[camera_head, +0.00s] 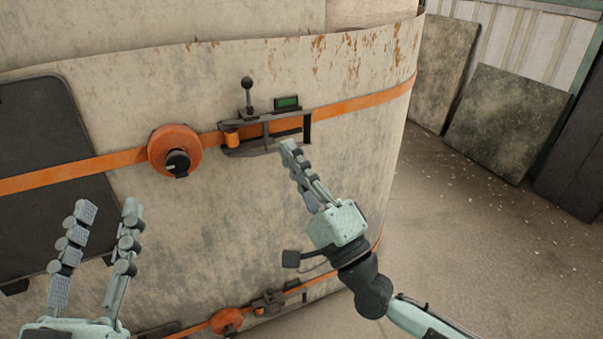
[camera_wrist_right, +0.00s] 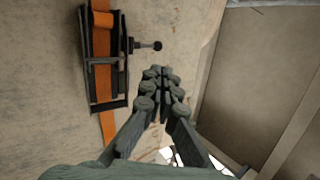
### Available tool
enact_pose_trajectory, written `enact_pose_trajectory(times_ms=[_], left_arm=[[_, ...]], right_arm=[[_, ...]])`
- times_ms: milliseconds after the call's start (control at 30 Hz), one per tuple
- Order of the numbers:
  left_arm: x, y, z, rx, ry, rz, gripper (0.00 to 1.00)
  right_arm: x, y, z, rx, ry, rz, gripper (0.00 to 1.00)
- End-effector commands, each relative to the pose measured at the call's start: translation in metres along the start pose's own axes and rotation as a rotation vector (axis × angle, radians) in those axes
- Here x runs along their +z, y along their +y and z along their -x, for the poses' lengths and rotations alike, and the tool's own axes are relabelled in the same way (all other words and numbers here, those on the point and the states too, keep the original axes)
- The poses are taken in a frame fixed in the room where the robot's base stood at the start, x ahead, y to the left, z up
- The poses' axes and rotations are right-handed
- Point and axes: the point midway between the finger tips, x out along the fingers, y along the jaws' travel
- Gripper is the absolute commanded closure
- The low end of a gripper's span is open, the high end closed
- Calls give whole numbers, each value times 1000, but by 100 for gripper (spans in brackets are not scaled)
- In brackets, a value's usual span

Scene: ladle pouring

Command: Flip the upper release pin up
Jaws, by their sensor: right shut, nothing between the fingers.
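The upper release pin (camera_head: 247,92) is a thin stem with a dark ball knob, on the upper latch (camera_head: 262,128) of the large worn drum. In the head view it stands up above the latch; in the right wrist view its stem and knob (camera_wrist_right: 156,45) point right from the latch frame (camera_wrist_right: 122,75). My right gripper (camera_head: 287,147) is shut and empty, its tips close to the lower right of the latch and apart from the pin. It also shows in the right wrist view (camera_wrist_right: 157,72). My left gripper (camera_head: 108,208) is open and empty at the lower left.
An orange strap (camera_head: 105,163) runs through the latch. An orange wheel with a dark hub (camera_head: 176,152) sits left of the latch. A lower latch (camera_head: 268,299) and orange disc (camera_head: 227,320) lie below. Free floor (camera_head: 480,240) and leaning panels (camera_head: 508,120) are at right.

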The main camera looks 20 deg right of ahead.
Motion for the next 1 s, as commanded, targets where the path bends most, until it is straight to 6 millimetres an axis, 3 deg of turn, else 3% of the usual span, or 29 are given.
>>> enact_pose_trajectory(times_ms=[200, 767, 867, 1000], left_arm=[[-5, -2, 0, -2, 41, -4, 60], [-6, -2, -1, -2, 44, -5, 60], [-6, -2, -1, -2, 44, -5, 60], [-6, -2, -1, -2, 44, -5, 60]], right_arm=[[0, 0, 20, 1, -1, 0, 100], [3, -2, 22, -2, -5, 14, 100], [24, -9, 25, -8, -38, 118, 100], [74, -30, 31, -30, -112, 473, 100]])
